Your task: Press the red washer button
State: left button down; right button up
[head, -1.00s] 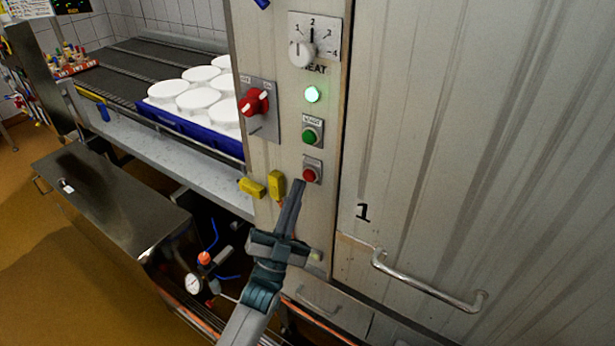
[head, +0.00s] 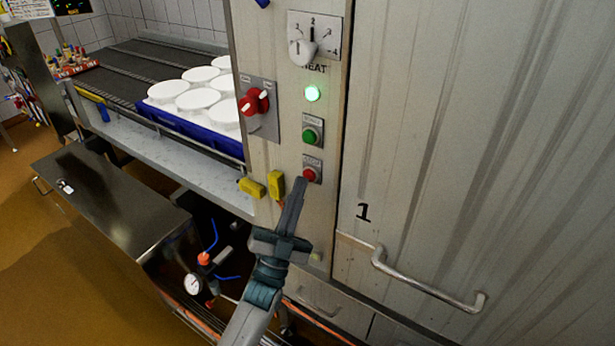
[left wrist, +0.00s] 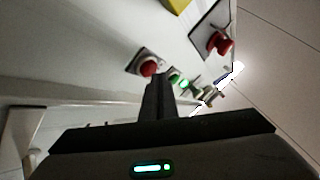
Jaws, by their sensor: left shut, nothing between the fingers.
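The red washer button (head: 309,174) sits on a small plate low on the metal control panel (head: 322,225), below a green button (head: 309,136). My left gripper (head: 300,182) is shut and empty. Its fingertips are just below and left of the red button in the head view; I cannot tell if they touch it. In the left wrist view the red button (left wrist: 149,68) shows just beyond and left of the shut fingertips (left wrist: 159,77). The green button (left wrist: 174,82) is to their right. My right gripper is not in view.
Above the buttons are a lit green lamp (head: 312,94) and a heat dial (head: 303,52). A red rotary switch (head: 254,101) and yellow blocks (head: 276,184) are to the left. A door handle (head: 430,290) sticks out at right. White moulds (head: 198,99) stand in a blue tray.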

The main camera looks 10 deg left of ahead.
pick_arm(q)
jog(key=shift+w+d, duration=0.2)
jog(key=shift+w, duration=0.3)
dwell(0.6)
jog(key=shift+s, duration=0.1)
jog(key=shift+s+a, duration=0.35)
jog(key=shift+s, duration=0.45)
dwell(0.3)
jog(key=shift+s+a+p, duration=0.25)
jog(key=shift+s+a, duration=0.05)
jog(key=shift+s, duration=0.5)
jog(key=shift+s+a+p, duration=0.25)
jog(key=shift+s, duration=0.5)
jog(key=shift+s+a+p, duration=0.25)
jog(key=shift+s+a, duration=0.05)
jog(key=shift+s, duration=0.5)
